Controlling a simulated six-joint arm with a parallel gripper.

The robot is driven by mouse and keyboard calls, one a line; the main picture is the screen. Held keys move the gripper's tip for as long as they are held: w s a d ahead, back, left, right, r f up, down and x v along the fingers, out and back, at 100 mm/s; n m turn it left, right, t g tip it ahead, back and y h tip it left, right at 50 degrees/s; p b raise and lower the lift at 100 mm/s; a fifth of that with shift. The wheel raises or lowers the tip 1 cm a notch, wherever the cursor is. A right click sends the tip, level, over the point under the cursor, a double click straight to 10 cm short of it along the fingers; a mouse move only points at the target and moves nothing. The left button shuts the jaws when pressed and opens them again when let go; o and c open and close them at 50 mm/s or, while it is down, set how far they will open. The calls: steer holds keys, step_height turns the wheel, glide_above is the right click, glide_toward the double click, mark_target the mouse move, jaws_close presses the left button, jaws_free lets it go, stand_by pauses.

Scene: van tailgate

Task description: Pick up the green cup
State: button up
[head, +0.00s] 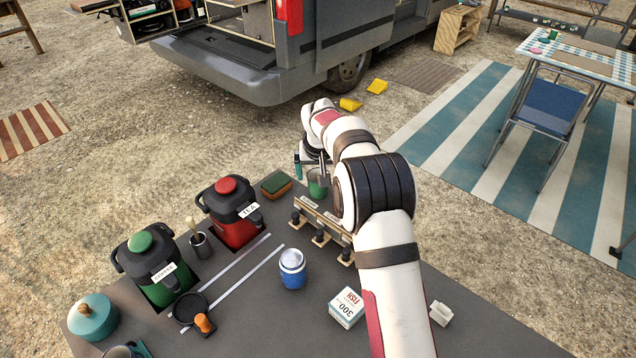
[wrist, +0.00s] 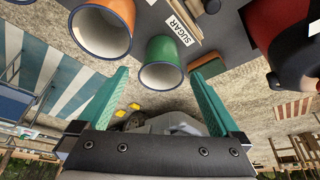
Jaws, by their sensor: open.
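The green cup (head: 317,187) stands on the dark counter near its far edge, partly behind my arm in the head view. In the wrist view the green cup (wrist: 163,50) shows its pale, dark-edged mouth, lined up with the gap between my fingers. My gripper (wrist: 160,74) is open, with one teal finger on each side of the cup's mouth and a visible gap on both sides. It holds nothing. In the head view my gripper (head: 311,168) is right at the cup, largely hidden by the wrist. How deep the cup sits between the fingers I cannot tell.
An orange cup (wrist: 103,28) stands close beside the green cup. A SUGAR-labelled holder (wrist: 178,27) is near it. A sponge (head: 276,184), a red TEA dispenser (head: 232,210), a green COFFEE dispenser (head: 158,268), a blue jar (head: 292,270) and a FISH box (head: 346,307) share the counter.

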steer(key=x, duration=0.5)
steer(key=shift+w+f, duration=0.3)
steer(key=shift+w, duration=0.05)
steer(key=shift+r, duration=0.1)
steer(key=c, duration=1.3)
